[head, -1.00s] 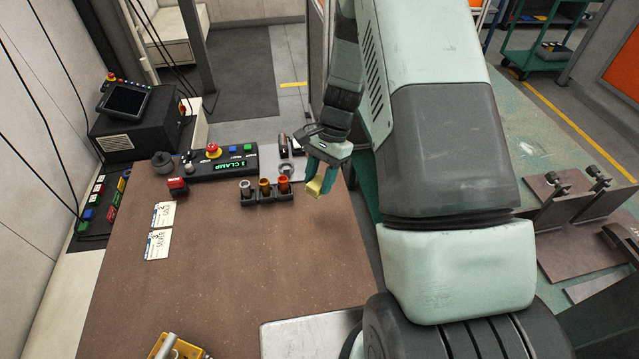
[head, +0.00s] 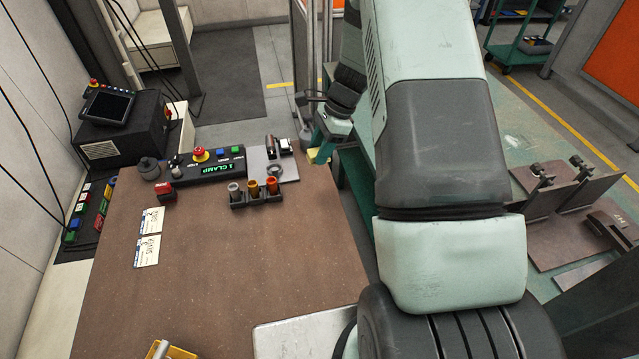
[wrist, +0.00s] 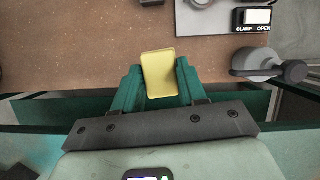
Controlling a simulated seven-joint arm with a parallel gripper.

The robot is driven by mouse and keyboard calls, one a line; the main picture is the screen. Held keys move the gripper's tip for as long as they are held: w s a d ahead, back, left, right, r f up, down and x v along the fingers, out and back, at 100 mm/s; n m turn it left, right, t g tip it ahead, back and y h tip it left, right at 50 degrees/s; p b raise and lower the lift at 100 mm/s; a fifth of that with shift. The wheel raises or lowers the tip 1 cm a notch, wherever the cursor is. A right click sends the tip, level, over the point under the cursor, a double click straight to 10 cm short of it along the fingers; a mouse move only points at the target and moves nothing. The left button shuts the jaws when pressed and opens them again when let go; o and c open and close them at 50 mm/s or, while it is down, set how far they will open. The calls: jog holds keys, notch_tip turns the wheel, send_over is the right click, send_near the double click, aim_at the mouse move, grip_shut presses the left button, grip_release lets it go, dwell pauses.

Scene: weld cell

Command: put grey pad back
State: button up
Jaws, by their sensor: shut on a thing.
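My gripper (head: 319,149) is shut on a small yellow pad (wrist: 159,74). The pad also shows in the head view (head: 315,157), at the fingertips. It stands out past the green fingers, one finger on each side. The gripper is beyond the right edge of the brown table (head: 220,260), near its far right corner. I see no loose grey pad in either view.
A grey plate (head: 262,176) with a ring and a clamp switch (wrist: 256,18) lies left of my gripper. A three-cup holder (head: 254,198) stands before it. A clamp control box (head: 212,170) is farther left. A grey knobbed fitting (wrist: 262,65) is close to the gripper. The table's middle is clear.

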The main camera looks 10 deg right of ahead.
jog(key=shift+m, duration=0.6)
jog(key=f, duration=0.3)
jog(key=w+d+f, duration=0.1)
jog(key=shift+f, duration=0.4)
jog(key=shift+w+f, duration=0.1)
jog(key=shift+f, duration=2.25)
jog(key=shift+f, duration=0.1)
jog(key=o, duration=1.1)
